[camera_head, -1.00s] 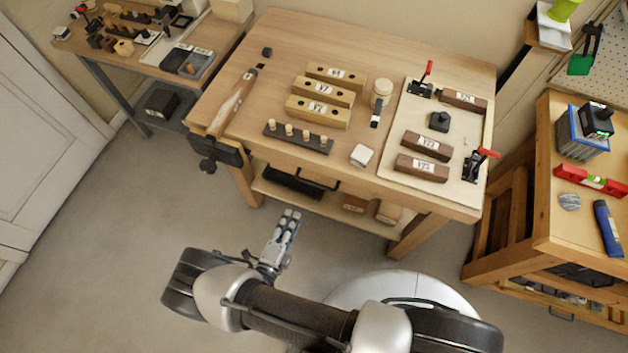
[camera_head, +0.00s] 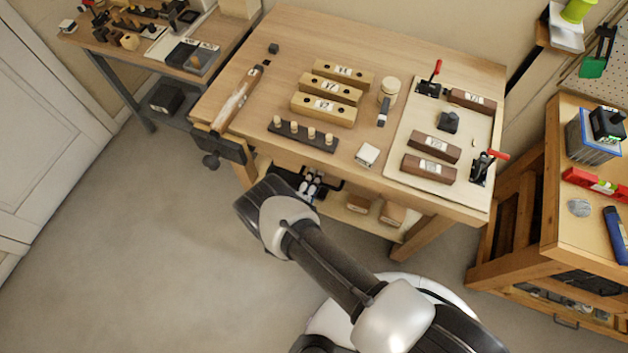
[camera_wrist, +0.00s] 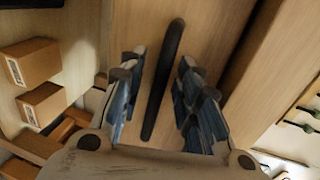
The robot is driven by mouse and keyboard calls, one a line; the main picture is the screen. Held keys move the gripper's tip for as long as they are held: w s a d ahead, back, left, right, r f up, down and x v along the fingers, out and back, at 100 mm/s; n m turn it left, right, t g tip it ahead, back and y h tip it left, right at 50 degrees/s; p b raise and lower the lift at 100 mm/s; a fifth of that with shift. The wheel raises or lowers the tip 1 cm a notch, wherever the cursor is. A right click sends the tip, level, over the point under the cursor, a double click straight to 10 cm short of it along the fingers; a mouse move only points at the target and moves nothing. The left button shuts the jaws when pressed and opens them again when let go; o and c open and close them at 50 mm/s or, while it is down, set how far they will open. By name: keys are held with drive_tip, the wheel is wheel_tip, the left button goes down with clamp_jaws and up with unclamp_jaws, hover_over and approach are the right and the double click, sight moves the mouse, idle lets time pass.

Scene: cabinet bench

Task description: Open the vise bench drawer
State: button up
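The vise bench (camera_head: 440,60) is a wooden table with a dark vise (camera_head: 220,148) on its left front corner. Its drawer front (camera_wrist: 205,40) is light wood in the wrist view, with a dark bar handle (camera_wrist: 162,80). My gripper (camera_wrist: 165,95) is open, one blue finger on each side of the handle, with a gap to both fingers. In the head view my gripper (camera_head: 311,186) is at the bench's front, under the top edge, partly hidden by my arm. How far the drawer is out cannot be told.
A lower shelf (camera_head: 345,214) holds wooden blocks (camera_head: 392,213). A bench leg (camera_head: 418,238) stands to the right. Wooden blocks, a peg strip (camera_head: 303,136) and a clamp board (camera_head: 400,170) lie on top. The floor (camera_head: 150,250) at left is clear.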

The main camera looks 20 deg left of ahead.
drive_tip(key=shift+c, duration=0.6)
clamp_jaws()
